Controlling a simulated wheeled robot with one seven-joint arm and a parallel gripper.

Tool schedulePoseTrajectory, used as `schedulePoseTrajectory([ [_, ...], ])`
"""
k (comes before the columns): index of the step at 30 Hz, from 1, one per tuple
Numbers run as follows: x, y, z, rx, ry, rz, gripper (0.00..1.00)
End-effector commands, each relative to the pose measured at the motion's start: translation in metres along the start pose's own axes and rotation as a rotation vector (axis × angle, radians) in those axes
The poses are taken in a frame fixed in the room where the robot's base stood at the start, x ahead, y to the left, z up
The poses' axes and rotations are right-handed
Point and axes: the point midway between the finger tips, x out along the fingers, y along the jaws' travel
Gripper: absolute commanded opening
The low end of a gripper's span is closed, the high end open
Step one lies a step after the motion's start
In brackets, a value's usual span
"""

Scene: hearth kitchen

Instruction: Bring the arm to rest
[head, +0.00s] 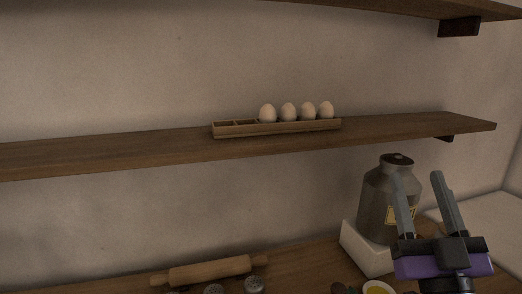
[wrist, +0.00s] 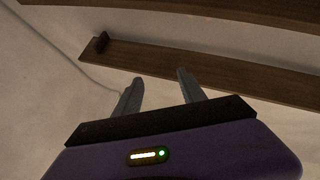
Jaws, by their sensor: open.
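My gripper (head: 420,178) is at the lower right of the head view, raised with its two grey fingers pointing up and spread apart. It is open, with nothing between the fingers. It stands in front of a grey metal can (head: 375,200) and covers part of it. In the wrist view my gripper (wrist: 158,82) shows both fingers apart, with the wall and the underside of a shelf (wrist: 220,78) beyond them.
A wooden shelf (head: 110,153) holds an egg rack (head: 280,128) with several eggs. Below, the can stands on a white block (head: 366,250) on the wooden counter (head: 300,262). A rolling pin (head: 210,270) and a small yellow-filled dish (head: 378,288) are on the counter. Another shelf (head: 400,8) is above.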

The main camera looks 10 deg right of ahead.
Motion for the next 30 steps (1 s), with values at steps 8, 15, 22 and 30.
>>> schedulePoseTrajectory([
  [8,-0.1,-0.049,0.038,-0.027,-0.109,-0.228,0.48],
  [15,-0.194,-0.067,0.057,0.022,-0.248,-0.347,0.48],
  [22,-0.286,-0.07,0.065,0.11,-0.441,-0.395,0.48],
  [30,-0.392,-0.062,0.064,0.189,-0.731,-0.393,0.48],
])
